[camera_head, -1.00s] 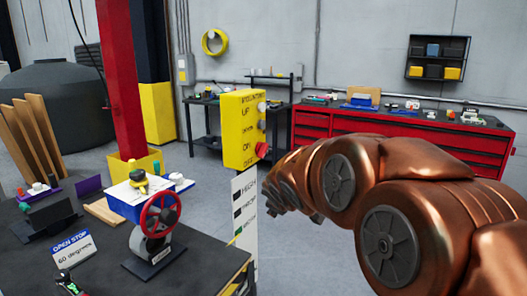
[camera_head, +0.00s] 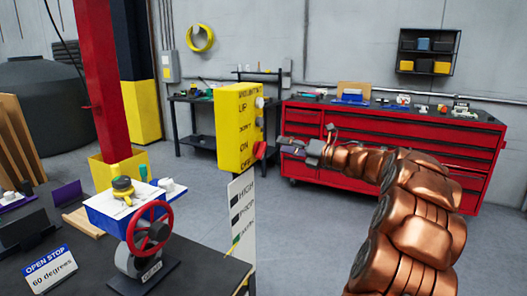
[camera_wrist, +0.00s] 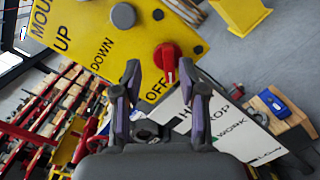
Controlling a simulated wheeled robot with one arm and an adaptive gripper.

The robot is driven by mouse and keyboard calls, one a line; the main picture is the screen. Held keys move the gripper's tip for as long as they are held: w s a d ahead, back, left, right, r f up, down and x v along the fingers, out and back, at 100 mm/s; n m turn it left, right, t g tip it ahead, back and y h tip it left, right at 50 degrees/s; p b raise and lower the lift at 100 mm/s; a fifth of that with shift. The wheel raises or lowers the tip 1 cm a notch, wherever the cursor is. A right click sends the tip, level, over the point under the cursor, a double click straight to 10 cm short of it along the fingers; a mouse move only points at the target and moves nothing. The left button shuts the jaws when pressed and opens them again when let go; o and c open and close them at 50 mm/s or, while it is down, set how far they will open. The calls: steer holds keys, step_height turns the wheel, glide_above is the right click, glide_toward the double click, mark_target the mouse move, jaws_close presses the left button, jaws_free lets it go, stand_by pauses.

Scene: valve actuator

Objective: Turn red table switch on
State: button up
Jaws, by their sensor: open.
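The yellow control box (camera_head: 236,128) stands at the centre of the head view, with words such as UP, DOWN, ON and OFF on it. The red switch (camera_head: 260,150) sticks out low on its right-hand side. In the wrist view the red switch (camera_wrist: 167,57) shows a knob with a white mark, close to the OFF label. My gripper (camera_head: 290,146) is just right of the red switch in the head view. In the wrist view my gripper (camera_wrist: 163,80) is open, its two fingers on either side of the switch, which appears just beyond the tips. I cannot tell whether they touch.
A grey round knob (camera_wrist: 123,15) is on the same yellow panel. A white sign (camera_head: 243,215) hangs below the box. A dark table with a red handwheel valve (camera_head: 150,228) is at left front. A red tool cabinet (camera_head: 400,140) stands behind my arm; grey floor lies between.

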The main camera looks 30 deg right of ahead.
mark_target(265, 150)
steer(key=shift+w+a+f+n+g+y+p, duration=0.25)
steer(key=shift+w+a+f+n+p, duration=0.15)
steer(key=shift+w+a, duration=0.3)
steer(key=shift+w+a+f+n+g+y+p, duration=0.2)
steer(key=shift+w+a+f+p, duration=0.3)
steer(key=shift+w, duration=0.45)
steer(key=shift+w+a+f+n+g+y+p, duration=0.15)
steer(key=shift+w+a+f+n+y+p, duration=0.2)
steer(key=shift+w+a, duration=0.35)
steer(key=shift+w+d, duration=0.1)
steer(key=shift+c, duration=0.4)
jaws_close()
